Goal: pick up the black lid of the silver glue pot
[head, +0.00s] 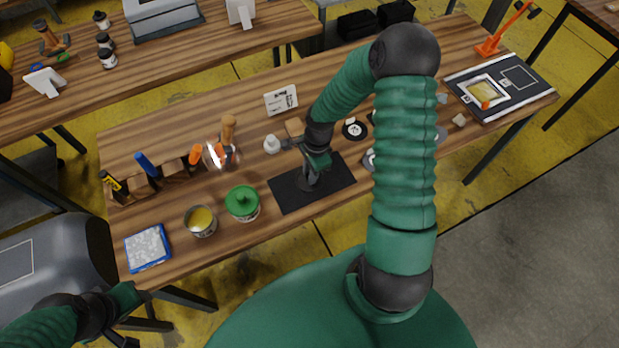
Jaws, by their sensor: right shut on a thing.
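My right gripper (313,178) is low over the black mat (285,196) at the front middle of the workbench. It is shut on a small dark thing, which looks like the black lid; the gripper and the dark mat behind make its outline hard to read. I cannot clearly make out the silver glue pot, or whether the lid is clear of it. My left gripper (122,335) is at the lower left, off the bench's front edge; its fingers are too dark and small to read.
A green-lidded pot (242,203) and an open can with yellow contents (201,222) stand left of the mat. A blue-edged pad (147,248) lies at the front left corner. My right arm hides part of the bench's right half.

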